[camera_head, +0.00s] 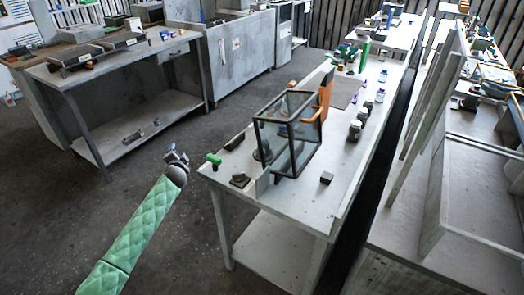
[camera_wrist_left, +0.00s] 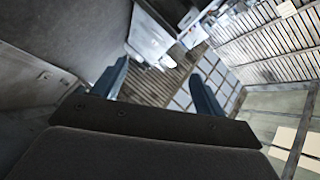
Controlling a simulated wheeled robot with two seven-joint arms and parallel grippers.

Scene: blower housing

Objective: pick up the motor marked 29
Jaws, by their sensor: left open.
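No marking 29 can be read on anything in the head view, so I cannot tell which thing is the motor. Small grey rounded parts (camera_head: 355,129) stand on the right side of the long light table (camera_head: 310,195). A dark rounded part (camera_head: 262,151) shows at the left of the glass-sided box. My left gripper (camera_head: 176,157) is in the air left of the table's near end, apart from everything. Its two fingers stand apart with nothing between them in the left wrist view (camera_wrist_left: 161,88). My right gripper is not in view.
The dark-framed glass-sided box (camera_head: 300,160) stands on the table, with an orange upright piece (camera_head: 326,95) behind it. A green-topped part (camera_head: 213,159) and a small dark block (camera_head: 326,178) are near the front. A grey workbench (camera_head: 120,62) stands at the left. Open floor lies between.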

